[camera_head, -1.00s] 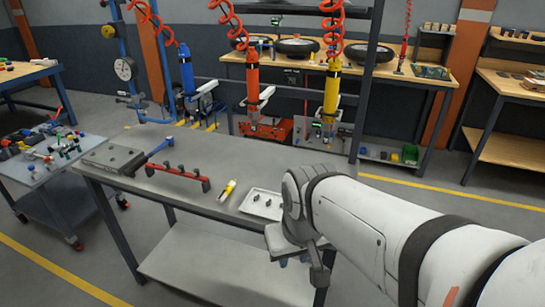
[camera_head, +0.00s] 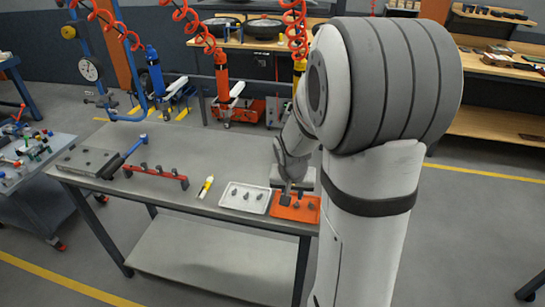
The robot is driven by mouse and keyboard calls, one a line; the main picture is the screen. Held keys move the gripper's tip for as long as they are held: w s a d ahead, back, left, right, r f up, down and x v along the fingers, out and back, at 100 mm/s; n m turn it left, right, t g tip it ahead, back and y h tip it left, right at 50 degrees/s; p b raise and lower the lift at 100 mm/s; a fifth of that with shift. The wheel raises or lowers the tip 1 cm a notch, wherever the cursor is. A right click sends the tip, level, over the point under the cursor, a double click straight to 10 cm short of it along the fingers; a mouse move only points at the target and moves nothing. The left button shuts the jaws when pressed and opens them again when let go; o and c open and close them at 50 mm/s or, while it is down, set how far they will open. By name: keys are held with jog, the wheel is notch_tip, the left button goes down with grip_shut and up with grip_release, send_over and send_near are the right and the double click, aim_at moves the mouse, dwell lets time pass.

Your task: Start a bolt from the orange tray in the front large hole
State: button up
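The orange tray (camera_head: 310,217) lies near the right end of the grey workbench, with several small dark bolts (camera_head: 312,206) in it. My gripper (camera_head: 287,195) points down at the tray's left back part. Its fingers are small and dark here, so I cannot tell whether they are open, shut or touching a bolt. My arm hides the bench behind and right of the tray. A dark grey block (camera_head: 88,160) lies at the bench's left end. Dark spots show on its top, but I cannot make out which is the front large hole.
A white tray (camera_head: 233,204) with several dark parts sits just left of the orange tray. A yellow and white tool (camera_head: 206,187), a red rack (camera_head: 158,175) and a blue-handled tool (camera_head: 134,150) lie farther left. The bench's middle back is clear.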

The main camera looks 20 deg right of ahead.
jog(key=w+d+f, duration=0.2)
jog(key=b, duration=0.2)
send_over(296, 205)
jog(key=s, duration=0.1)
jog(key=shift+m, duration=0.4)
jog(key=shift+s+a+f, duration=0.1)
jog(key=shift+a+f, duration=0.15)
jog(key=shift+f, duration=0.9)
jog(key=shift+s+a+f, duration=0.1)
jog(key=shift+a+f, duration=0.1)
jog(key=shift+f, duration=0.95)
jog(key=b+x, duration=0.3)
jog(key=x, duration=0.1)
jog(key=shift+d+b, duration=0.1)
jog(key=shift+b, duration=0.3)
jog(key=shift+c, duration=0.2)
jog(key=c, duration=0.5)
jog(key=shift+r+p, duration=1.65)
jog(key=shift+r, duration=0.9)
